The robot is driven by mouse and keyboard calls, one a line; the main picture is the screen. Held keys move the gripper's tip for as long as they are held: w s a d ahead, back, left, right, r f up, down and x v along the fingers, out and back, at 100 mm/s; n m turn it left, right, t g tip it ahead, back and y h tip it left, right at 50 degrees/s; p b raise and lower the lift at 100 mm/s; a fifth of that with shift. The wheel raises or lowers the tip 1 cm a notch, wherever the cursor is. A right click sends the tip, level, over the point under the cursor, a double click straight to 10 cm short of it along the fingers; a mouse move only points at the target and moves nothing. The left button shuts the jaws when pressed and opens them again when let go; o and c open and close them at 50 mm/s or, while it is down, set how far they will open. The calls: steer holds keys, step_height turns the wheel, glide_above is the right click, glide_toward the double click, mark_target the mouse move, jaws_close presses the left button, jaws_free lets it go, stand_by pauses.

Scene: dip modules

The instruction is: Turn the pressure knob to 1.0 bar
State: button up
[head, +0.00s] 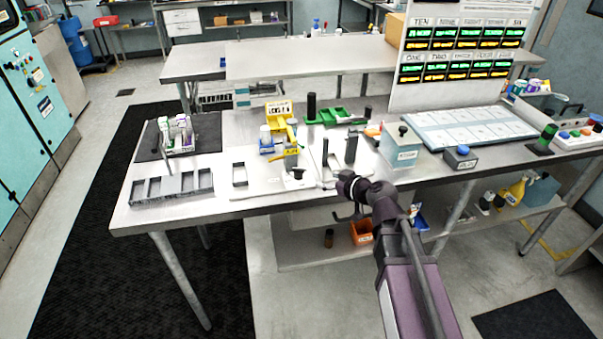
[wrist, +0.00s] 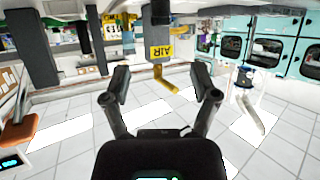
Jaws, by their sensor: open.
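A small unit with a black knob-like top (head: 298,173) stands near the front of the bench in the head view. I cannot read a pressure scale on it. Just behind it is a yellow valve with an AIR label (head: 291,152). In the wrist view the AIR label (wrist: 172,52) is upside down, with a yellow lever (wrist: 165,82) below it. A dark cylinder (wrist: 159,12) shows at the top edge there; I cannot tell if it is the knob. My gripper (wrist: 160,82) is open and empty, fingers apart. In the head view it is low at the bench front, right of the unit.
A slotted grey rack (head: 172,188) is at the bench's left front. A vial rack on a black mat (head: 150,148) is behind it.

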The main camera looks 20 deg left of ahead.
mark_target(301, 172)
steer(key=shift+a, duration=0.15)
steer(key=b+x, duration=0.5)
steer(key=x, duration=0.8)
steer(key=shift+w+a+f, duration=0.1)
steer(key=shift+w+a, duration=0.05)
steer(key=shift+a, duration=0.1)
steer(key=shift+c, duration=0.2)
jaws_close()
